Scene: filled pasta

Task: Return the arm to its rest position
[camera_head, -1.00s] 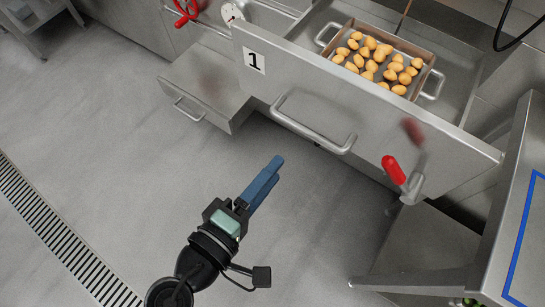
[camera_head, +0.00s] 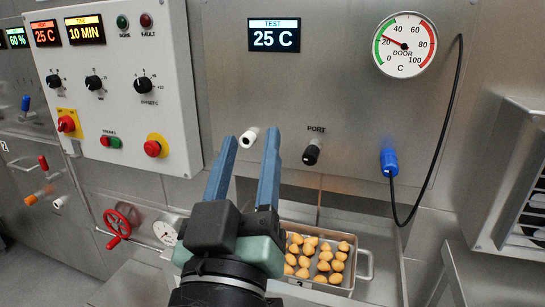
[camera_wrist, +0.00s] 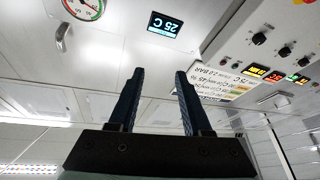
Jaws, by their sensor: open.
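My gripper (camera_head: 246,168) is in the lower middle of the head view, raised in front of the steel machine front. Its two blue fingers point up and stand apart, with nothing between them. In the wrist view the fingers of my gripper (camera_wrist: 157,95) are also apart and empty. My dark arm reaches up from the bottom edge of the head view and hides part of the drawer behind it.
A tray (camera_head: 363,268) of filled pasta (camera_head: 322,259) sits in the open drawer behind my arm. A control box (camera_head: 125,100) is at left, with a red valve wheel (camera_head: 122,222) below. A blue plug (camera_head: 389,162) with a black cable (camera_head: 447,130) and a dial (camera_head: 405,44) are at right.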

